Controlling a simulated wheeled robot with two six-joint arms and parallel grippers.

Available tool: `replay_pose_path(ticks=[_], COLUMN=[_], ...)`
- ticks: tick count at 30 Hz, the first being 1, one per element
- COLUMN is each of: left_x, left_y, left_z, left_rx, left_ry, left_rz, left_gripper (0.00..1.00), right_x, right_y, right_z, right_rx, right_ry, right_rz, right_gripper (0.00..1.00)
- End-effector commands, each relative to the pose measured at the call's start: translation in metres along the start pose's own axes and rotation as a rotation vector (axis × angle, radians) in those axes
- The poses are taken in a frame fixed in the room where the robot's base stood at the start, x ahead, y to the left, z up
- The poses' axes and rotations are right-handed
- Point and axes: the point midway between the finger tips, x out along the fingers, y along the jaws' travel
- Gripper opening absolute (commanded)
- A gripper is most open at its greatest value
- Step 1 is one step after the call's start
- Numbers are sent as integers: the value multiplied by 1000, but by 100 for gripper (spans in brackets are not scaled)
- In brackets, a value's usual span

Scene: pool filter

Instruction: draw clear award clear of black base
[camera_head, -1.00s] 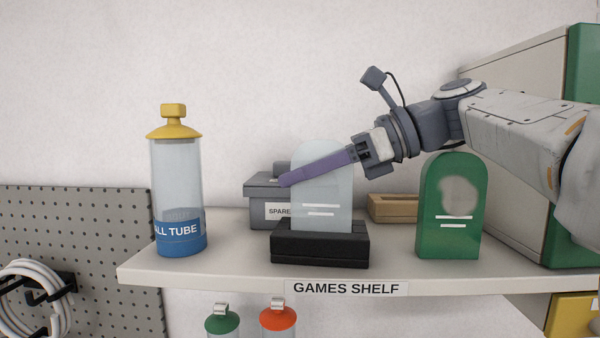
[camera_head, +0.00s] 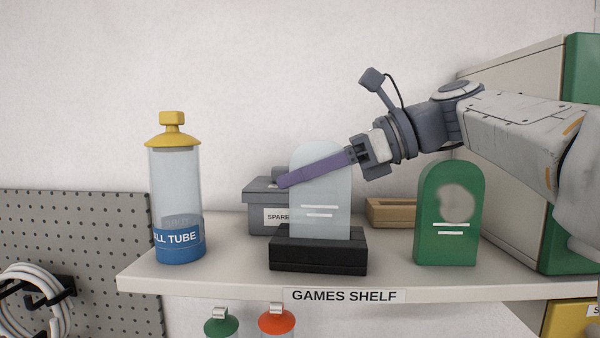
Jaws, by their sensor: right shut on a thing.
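The clear award (camera_head: 321,207), a pale see-through plaque with a rounded top and two white lines, stands upright with its lower end in the black base (camera_head: 318,256) on the shelf. My right gripper (camera_head: 290,181) reaches in from the right, its purple finger lying slantwise across the award's upper part. It is shut on the award; the other finger is not clearly visible. The award's bottom edge is hidden in the base. My left gripper is not in view.
A ball tube (camera_head: 175,190) with a yellow cap stands left. A green award (camera_head: 447,215) stands right, below my right arm. Behind are a grey spares box (camera_head: 262,195) and a wooden block (camera_head: 391,212). A tall cabinet (camera_head: 530,120) closes the right end.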

Motion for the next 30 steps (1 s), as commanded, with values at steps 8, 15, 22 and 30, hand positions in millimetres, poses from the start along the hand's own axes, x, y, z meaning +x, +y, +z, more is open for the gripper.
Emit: replay_pose_path(ticks=[8, 15, 22, 30], left_x=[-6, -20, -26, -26], left_y=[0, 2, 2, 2], left_z=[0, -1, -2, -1], left_rx=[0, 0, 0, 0], left_ry=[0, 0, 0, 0], left_rz=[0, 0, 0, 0], left_gripper=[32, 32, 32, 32], right_x=[-2, -8, -12, -17], right_y=[0, 0, 0, 0], right_z=[5, 19, 28, 42], right_rx=[-1, -2, -4, -3], right_ry=[-2, -2, -2, -2], right_rz=[-1, -1, -1, -1], right_gripper=[0, 0, 0, 0])
